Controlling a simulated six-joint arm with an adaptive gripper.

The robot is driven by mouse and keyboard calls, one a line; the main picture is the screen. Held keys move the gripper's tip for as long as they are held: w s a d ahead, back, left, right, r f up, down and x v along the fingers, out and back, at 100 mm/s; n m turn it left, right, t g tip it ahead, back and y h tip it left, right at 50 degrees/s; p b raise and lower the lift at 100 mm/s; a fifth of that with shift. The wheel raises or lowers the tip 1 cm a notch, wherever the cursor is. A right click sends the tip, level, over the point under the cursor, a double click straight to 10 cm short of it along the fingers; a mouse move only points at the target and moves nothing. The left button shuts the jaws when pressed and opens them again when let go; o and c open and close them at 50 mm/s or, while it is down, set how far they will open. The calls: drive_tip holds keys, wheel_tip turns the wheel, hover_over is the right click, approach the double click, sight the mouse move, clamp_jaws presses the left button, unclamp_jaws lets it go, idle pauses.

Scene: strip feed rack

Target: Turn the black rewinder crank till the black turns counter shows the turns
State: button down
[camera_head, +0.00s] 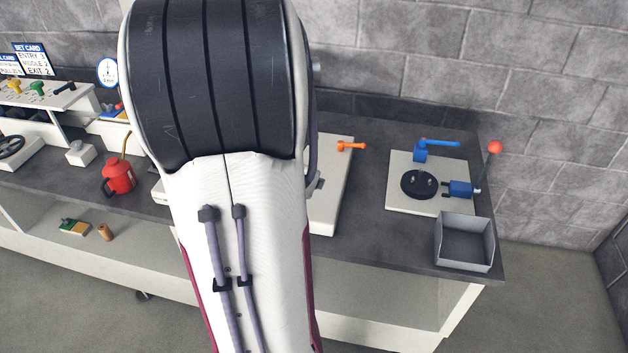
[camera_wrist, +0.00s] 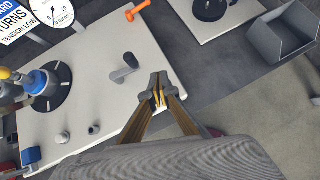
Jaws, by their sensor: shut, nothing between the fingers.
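In the wrist view a dark crank (camera_wrist: 124,68) with an upright round knob stands on a white base plate (camera_wrist: 97,112). My gripper (camera_wrist: 158,92) is shut and empty, close to the right of the crank and apart from it in the picture. Their height difference is hard to tell. A round white dial (camera_wrist: 52,14) with small figures and the word "turns" is at the top left; its reading is too small to be sure of. In the head view my arm hides the crank and gripper. A white dial (camera_head: 107,72) with a blue rim shows left of my arm.
On the same plate a blue post with a yellow tip (camera_wrist: 37,81) stands over a black disc. An orange lever (camera_wrist: 137,11) is beyond the crank. A grey open bin (camera_head: 464,243) stands at the right bench end, a red can (camera_head: 118,175) at left.

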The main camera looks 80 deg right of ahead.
drive_tip(key=shift+s+a+r, duration=0.15)
drive_tip(key=shift+a+r, duration=0.7)
drive_tip(key=shift+s+a+r, duration=0.1)
drive_tip(key=shift+a+r, duration=0.7)
